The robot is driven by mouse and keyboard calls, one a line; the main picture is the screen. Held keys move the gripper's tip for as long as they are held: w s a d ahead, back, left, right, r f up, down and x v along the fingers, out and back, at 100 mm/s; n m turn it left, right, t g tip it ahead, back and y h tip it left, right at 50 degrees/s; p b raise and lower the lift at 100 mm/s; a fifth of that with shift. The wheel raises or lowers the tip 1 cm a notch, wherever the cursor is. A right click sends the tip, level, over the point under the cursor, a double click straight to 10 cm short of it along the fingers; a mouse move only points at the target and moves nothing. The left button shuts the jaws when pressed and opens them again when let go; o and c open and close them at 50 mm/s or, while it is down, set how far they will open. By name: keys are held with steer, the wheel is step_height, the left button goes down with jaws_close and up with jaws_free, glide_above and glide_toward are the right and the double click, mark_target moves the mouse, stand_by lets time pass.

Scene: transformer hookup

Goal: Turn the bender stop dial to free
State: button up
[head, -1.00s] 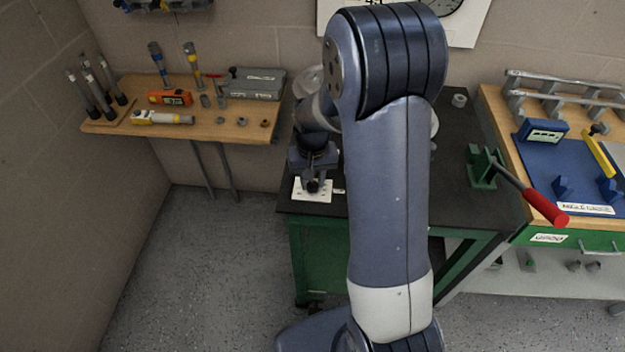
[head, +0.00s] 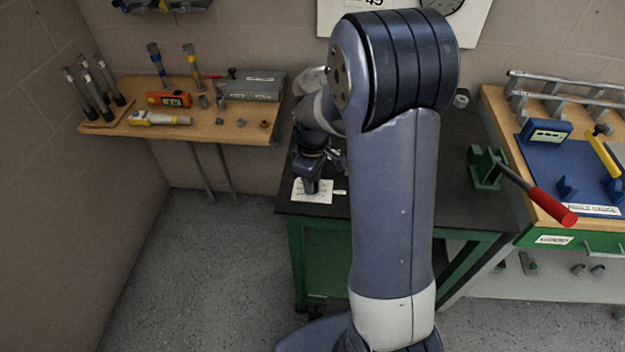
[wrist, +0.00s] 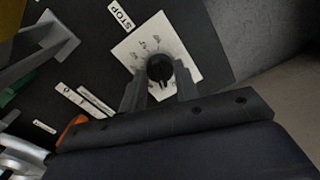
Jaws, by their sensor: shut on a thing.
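The stop dial is a round black knob (wrist: 160,68) on a white plate (wrist: 128,53) with printed marks around it. A "STOP" label (wrist: 119,14) lies beside the plate in the wrist view. My gripper (wrist: 159,80) has a finger on either side of the knob and is shut on it. The marks are too small to read, so I cannot tell which one the knob points to. In the head view my gripper (head: 312,188) points down over the white plate (head: 298,193) at the dark bench's front left corner and hides the knob.
The dark bench (head: 460,190) carries a green bender part with a red-handled lever (head: 548,205) at right. A wooden shelf (head: 200,131) with tools stands at left. A blue mat (head: 590,180) lies on the right bench. Floor is clear between shelf and bench.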

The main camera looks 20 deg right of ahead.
steer(key=n, duration=0.4)
steer(key=shift+n, duration=0.3)
steer(key=n, duration=0.4)
steer(key=shift+n+b, duration=0.4)
steer(key=o, duration=1)
steer(key=shift+c, duration=0.2)
step_height(320, 180, up, 11)
steer(key=shift+f, duration=0.15)
